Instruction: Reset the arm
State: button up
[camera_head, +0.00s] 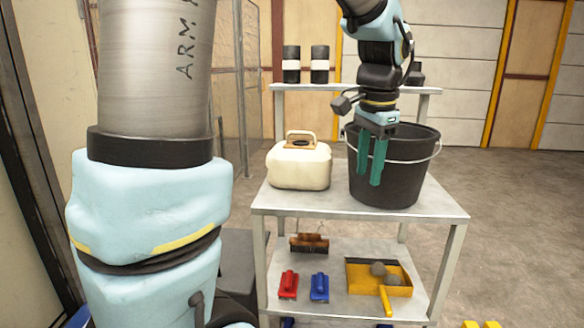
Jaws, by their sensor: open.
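My gripper (370,162) hangs fingers-down in front of a black bucket (408,180) on the top of a metal table. Its two green fingers are a little apart, with nothing seen between them. The fingers overlap the bucket's near left wall in this view; I cannot tell whether they touch it. My arm comes down from the top of the picture above the bucket, and another large part of my arm fills the left side.
A cream jug (300,166) stands left of the bucket on the table (330,205). The lower shelf (335,300) holds a brush (309,243), red (288,285) and blue (319,288) tools, and a yellow dustpan (365,277). Black containers (291,65) stand behind. Open floor (510,225) lies right.

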jog(key=s+a+f+n, duration=0.2)
jog(key=a+f+n, duration=0.4)
jog(key=a, duration=0.5)
jog(key=s+a+f+n, duration=0.2)
jog(key=a+f+n, duration=0.4)
jog(key=a, duration=0.5)
notch_tip(320, 180, down, 2)
jog(key=shift+f, duration=0.1)
